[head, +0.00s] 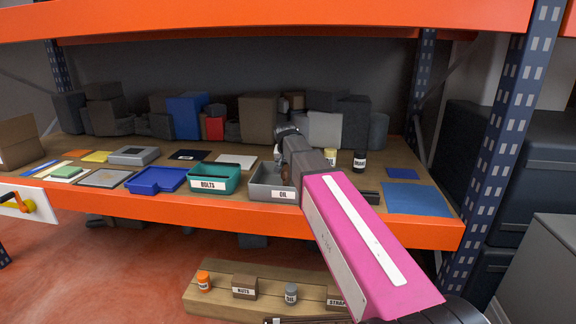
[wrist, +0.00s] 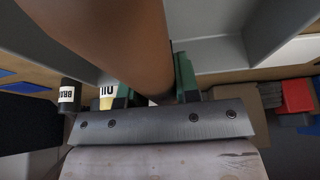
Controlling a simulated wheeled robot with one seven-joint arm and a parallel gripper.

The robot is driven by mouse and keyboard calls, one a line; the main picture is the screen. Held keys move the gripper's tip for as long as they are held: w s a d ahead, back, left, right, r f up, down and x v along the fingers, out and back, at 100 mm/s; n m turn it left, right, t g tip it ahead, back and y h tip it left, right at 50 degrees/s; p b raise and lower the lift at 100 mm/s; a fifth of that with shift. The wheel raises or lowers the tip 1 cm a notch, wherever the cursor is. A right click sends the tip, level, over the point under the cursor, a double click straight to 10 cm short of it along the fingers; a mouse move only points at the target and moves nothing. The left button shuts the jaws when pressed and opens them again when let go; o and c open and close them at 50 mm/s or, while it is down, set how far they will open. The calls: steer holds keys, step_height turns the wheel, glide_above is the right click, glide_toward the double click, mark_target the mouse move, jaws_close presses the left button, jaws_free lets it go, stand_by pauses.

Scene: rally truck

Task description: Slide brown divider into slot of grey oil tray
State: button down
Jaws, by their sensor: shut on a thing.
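The grey oil tray (head: 258,190), with a white OIL label on its front, stands on the wooden shelf near the front edge. Its grey walls also show in the wrist view (wrist: 218,56). The brown divider (wrist: 105,40) fills the upper left of the wrist view. My gripper (wrist: 158,88) is shut on it, with green fingers on either side. In the head view a small part of the divider (head: 286,173) shows at the tray, beside my arm. The divider's lower edge and the slot are hidden, so I cannot tell whether they meet.
A teal BOLTS bin (head: 215,181) and a blue tray (head: 157,180) stand left of the oil tray. Small bottles (head: 360,161) stand behind my arm on the right. Dark boxes line the back. My pink arm link covers the shelf's front right of the tray.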

steer(key=shift+f, duration=0.4)
steer(key=c, duration=0.8)
jaws_free()
steer(key=shift+r, duration=0.1)
steer(key=v, duration=1)
steer(key=shift+s+r, duration=0.1)
steer(key=shift+r, duration=0.25)
